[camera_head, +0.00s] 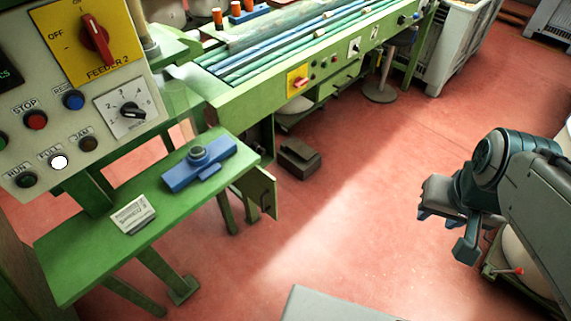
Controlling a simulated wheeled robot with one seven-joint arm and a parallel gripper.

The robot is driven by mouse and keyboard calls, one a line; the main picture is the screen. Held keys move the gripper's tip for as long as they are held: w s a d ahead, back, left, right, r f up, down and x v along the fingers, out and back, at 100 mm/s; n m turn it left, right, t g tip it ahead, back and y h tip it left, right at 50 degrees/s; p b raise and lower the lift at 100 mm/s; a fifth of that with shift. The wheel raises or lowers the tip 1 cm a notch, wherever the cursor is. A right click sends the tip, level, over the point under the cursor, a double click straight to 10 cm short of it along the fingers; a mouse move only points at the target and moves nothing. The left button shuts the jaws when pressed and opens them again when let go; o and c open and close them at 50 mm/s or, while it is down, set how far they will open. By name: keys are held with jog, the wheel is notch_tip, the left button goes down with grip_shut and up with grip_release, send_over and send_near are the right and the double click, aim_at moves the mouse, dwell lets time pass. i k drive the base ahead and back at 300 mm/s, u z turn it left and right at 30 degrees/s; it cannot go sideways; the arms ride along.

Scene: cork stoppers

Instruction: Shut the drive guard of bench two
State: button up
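A green hinged panel (262,190) stands swung out near the end of the long green bench (235,104); it looks like the drive guard, standing open. A small dark latch or handle shows on its face. A dark opening shows beside it, under the bench end. No label in view tells which bench is bench two. My gripper (446,231) is at the right over the red floor, well apart from the panel. Its fingers are apart, with nothing seen between them.
A small green table (90,262) with a blue device (198,165) and a white card (133,214) stands at the left, before a control panel (75,125). A brown box (299,158) lies on the floor. A stool (380,90) stands farther back. The middle floor is clear.

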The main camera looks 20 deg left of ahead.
aim_at(259, 187)
jog(key=u, duration=0.5)
jog(key=i, duration=0.3)
jog(key=u, duration=0.95)
jog(key=i, duration=0.85)
jog(key=u, duration=1.4)
jog(key=k, duration=0.8)
jog(key=z, duration=0.65)
